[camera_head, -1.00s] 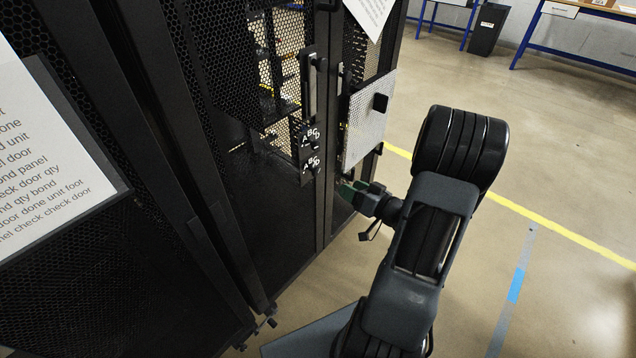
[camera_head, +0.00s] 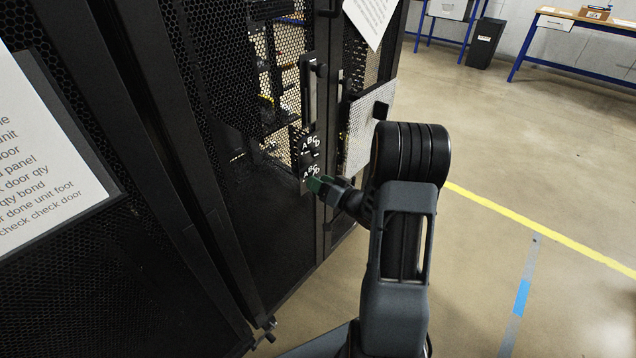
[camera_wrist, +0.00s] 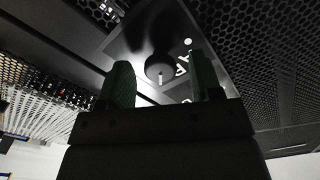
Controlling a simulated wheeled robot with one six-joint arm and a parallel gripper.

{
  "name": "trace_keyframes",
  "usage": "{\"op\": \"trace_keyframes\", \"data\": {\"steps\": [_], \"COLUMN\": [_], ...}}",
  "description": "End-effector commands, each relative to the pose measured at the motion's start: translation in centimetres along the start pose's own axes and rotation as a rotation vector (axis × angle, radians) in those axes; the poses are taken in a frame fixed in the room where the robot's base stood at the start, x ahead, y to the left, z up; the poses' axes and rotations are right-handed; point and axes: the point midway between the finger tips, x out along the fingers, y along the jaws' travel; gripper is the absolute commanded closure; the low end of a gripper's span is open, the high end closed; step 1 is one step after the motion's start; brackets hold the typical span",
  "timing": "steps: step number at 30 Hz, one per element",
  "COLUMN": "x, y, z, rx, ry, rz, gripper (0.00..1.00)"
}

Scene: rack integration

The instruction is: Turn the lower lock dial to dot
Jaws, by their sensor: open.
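The lock plate on the black rack door carries two lettered dials, one above the other. The upper dial (camera_head: 310,142) is clear of my gripper. The lower dial (camera_head: 309,172) is partly hidden behind my gripper (camera_head: 316,184), whose green fingertips are at its lower right. In the wrist view, the open green fingers of my gripper (camera_wrist: 163,88) stand on either side of a round dark knob (camera_wrist: 159,67) with a short white mark. The knob is just beyond the tips, with no visible contact. White letters and a white dot (camera_wrist: 187,41) show on the plate beside it.
A vertical door handle (camera_head: 308,90) sits above the dials. A light perforated panel (camera_head: 360,135) is to the right on the rack, close to my arm. A paper sheet (camera_head: 45,160) hangs at the left. The floor to the right is free.

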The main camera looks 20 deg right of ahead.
Motion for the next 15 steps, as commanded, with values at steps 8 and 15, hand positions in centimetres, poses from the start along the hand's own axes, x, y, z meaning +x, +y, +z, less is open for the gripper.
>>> {"op": "trace_keyframes", "data": {"steps": [8,15], "x": [1.08,1.07], "y": [-0.02,-0.02], "z": [0.01,0.01], "rx": [0.0,0.001], "ry": [0.001,0.001], "rz": [0.0,0.0], "gripper": [0.41,0.43]}}
